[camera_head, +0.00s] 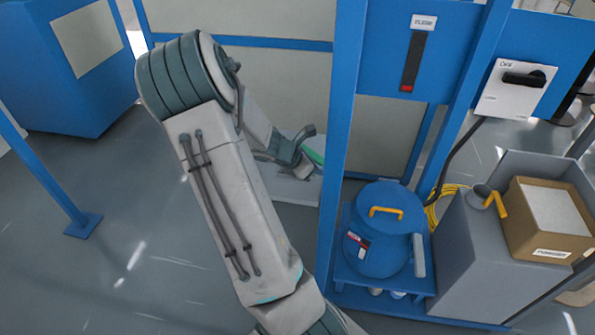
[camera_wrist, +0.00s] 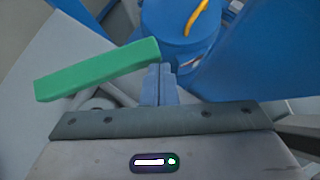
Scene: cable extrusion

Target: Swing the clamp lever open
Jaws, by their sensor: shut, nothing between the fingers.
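A green bar (camera_wrist: 98,70), which looks like the lever's handle, lies slanted across the left of the wrist view. A small green piece (camera_head: 314,155) shows in the head view beside my wrist, partly hidden by a blue post. My gripper (camera_wrist: 160,72) is shut, with its narrow fingers together and nothing between them. The fingertips are at the right end of the green bar; I cannot tell whether they touch it. The lever's pivot and clamp are not clearly visible. In the head view my fingers cannot be made out.
A blue drum (camera_head: 377,243) with a yellow handle stands on a blue frame to the right, and it shows beyond my fingers in the wrist view (camera_wrist: 170,38). A blue upright post (camera_head: 341,130) stands close to my wrist. A cardboard box (camera_head: 548,215) sits far right.

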